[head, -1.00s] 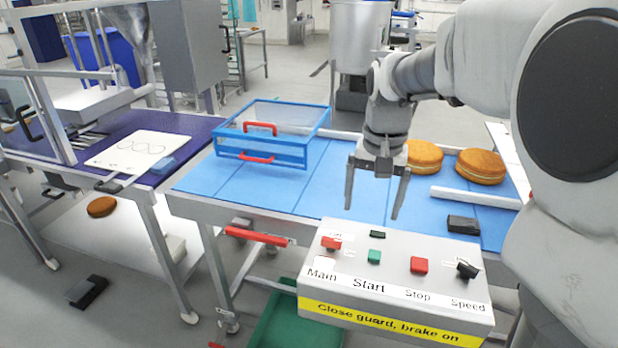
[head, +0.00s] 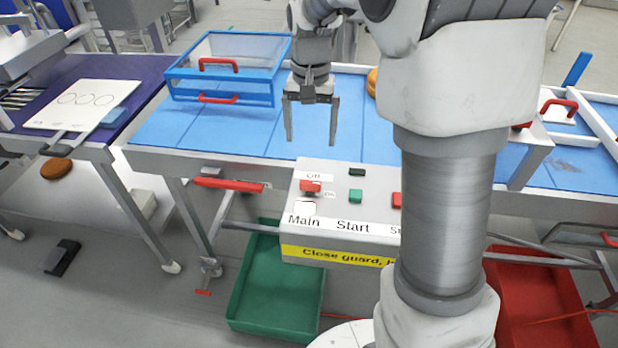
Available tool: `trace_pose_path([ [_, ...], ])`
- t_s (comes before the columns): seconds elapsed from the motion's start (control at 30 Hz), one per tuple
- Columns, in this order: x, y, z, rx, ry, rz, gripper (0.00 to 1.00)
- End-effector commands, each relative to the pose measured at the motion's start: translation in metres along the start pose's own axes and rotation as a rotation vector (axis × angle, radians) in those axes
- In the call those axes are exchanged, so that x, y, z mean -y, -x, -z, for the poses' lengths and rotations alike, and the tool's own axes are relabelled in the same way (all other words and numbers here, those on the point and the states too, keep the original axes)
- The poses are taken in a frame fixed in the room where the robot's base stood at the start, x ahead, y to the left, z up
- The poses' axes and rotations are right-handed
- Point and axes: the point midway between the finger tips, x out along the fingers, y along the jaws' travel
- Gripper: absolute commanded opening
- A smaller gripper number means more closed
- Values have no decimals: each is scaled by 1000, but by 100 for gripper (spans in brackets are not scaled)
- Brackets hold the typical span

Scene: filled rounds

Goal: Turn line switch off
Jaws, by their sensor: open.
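The control box (head: 330,222) stands at the front edge of the line. Its red main switch (head: 310,187) sits above the "Main" label, with an "Off" mark above it and another small mark to its right. The green start button (head: 355,196) is to the right of it. A red button (head: 397,200) is partly covered by my arm, and the speed knob is hidden. My gripper (head: 311,138) is open and empty, pointing down above the blue belt, behind the main switch and apart from it.
A blue-framed clear guard (head: 228,68) with red handles is on the blue belt (head: 160,128) at left. A red lever (head: 228,185) sticks out under the belt's front edge. A green crate (head: 275,290) and a red crate (head: 545,310) stand on the floor below.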

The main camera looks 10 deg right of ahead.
Motion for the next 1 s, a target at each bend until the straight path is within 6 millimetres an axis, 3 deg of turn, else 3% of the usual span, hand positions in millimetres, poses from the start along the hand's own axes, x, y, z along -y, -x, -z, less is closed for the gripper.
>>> trace_pose_path([
  [0.2,0,-51,-1,5,0,-2,95],
  [0.53,0,-117,-1,5,-1,-1,95],
  [0.73,0,-137,0,1,-1,0,95],
  [1.0,0,-141,0,0,0,1,95],
])
